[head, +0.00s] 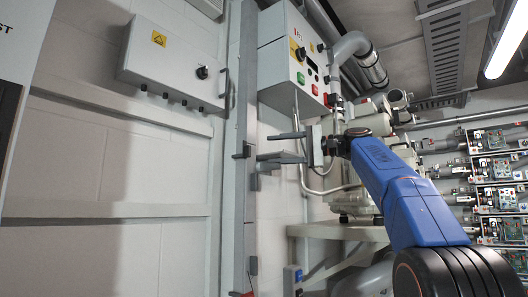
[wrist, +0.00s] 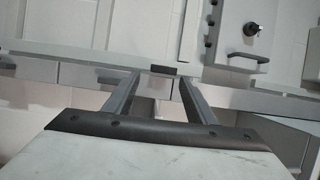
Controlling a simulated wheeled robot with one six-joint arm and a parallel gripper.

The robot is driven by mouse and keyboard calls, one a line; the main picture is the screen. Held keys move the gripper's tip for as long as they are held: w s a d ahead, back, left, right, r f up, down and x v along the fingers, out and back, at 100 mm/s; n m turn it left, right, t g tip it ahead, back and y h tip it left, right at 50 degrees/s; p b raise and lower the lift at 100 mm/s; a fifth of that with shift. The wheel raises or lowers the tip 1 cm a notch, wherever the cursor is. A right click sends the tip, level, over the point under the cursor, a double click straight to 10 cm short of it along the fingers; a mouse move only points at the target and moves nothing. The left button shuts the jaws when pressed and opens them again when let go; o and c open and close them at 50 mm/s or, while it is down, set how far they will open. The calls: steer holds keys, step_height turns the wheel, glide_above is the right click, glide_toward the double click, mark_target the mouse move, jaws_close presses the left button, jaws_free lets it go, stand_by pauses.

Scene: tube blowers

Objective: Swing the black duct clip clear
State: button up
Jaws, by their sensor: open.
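The black duct clip (head: 241,155) is a small dark piece on the tall grey duct (head: 242,200) in the head view. In the wrist view the clip (wrist: 163,70) shows on the duct, just beyond my fingertips and between their lines. My gripper (head: 265,147) is open and empty, its two grey fingers pointing left at the duct near the clip. In the wrist view my gripper (wrist: 158,78) has its fingers spread on either side of the clip. I cannot tell whether a fingertip touches the duct.
A grey box (head: 165,55) with a black knob and dark handle (wrist: 242,58) is on the wall left of the duct. A control cabinet (head: 290,60) with coloured buttons stands above my gripper. Grey pipework and machinery (head: 355,185) lie behind my gripper.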

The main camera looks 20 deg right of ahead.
steer(key=v, duration=0.9)
steer(key=shift+s+d, duration=0.25)
steer(key=shift+d, duration=0.05)
steer(key=s+a+f+h, duration=0.3)
steer(key=a+f, duration=0.1)
steer(key=f, duration=0.6)
steer(key=s+a+f+m+g+h, duration=0.1)
steer(key=s+a+f+h, duration=0.15)
steer(key=f, duration=0.65)
steer(key=s+a+f+h, duration=0.2)
steer(key=a+f, duration=0.3)
steer(key=f, duration=0.5)
steer(key=s+d+f+n+g+h, duration=0.1)
steer(key=s+f+n+h, duration=0.1)
steer(key=s+f, duration=0.6)
steer(key=s+d+f+n+g+h, duration=0.1)
steer(key=s+f, duration=0.8)
steer(key=f, duration=1)
steer(key=s+d+f+n+g+h, duration=0.1)
steer(key=s+f+n+h, duration=0.3)
steer(key=s+f, duration=0.5)
step_height(320, 180, down, 4)
steer(key=shift+s+d+f+h, duration=0.2)
steer(key=shift+s+d+h, duration=0.05)
steer(key=shift+d+h, duration=0.25)
